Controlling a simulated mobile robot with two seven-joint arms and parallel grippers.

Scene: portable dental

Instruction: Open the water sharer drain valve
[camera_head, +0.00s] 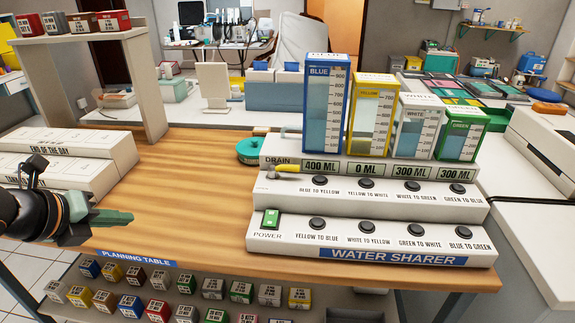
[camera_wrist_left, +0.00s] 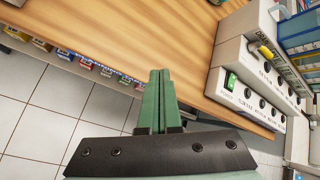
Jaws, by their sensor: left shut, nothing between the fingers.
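The water sharer (camera_head: 370,237) is a white stepped box on the right of the wooden table, with blue, yellow, white and green containers on top. Its drain valve (camera_head: 286,170), a yellow handle with a grey end, sits at the upper left under the DRAIN label. The valve also shows in the left wrist view (camera_wrist_left: 266,52), at the upper right. My left gripper (camera_head: 118,217) is shut and empty at the table's front left, well apart from the valve and to its left. Its green fingers (camera_wrist_left: 160,80) are together in the wrist view. My right gripper is not in view.
A teal round object (camera_head: 250,151) sits just left of the sharer. White boxes (camera_head: 70,170) and a shelf (camera_head: 90,45) stand at the left. Small boxes (camera_head: 160,280) fill a rack below the front edge. The table between gripper and sharer is clear.

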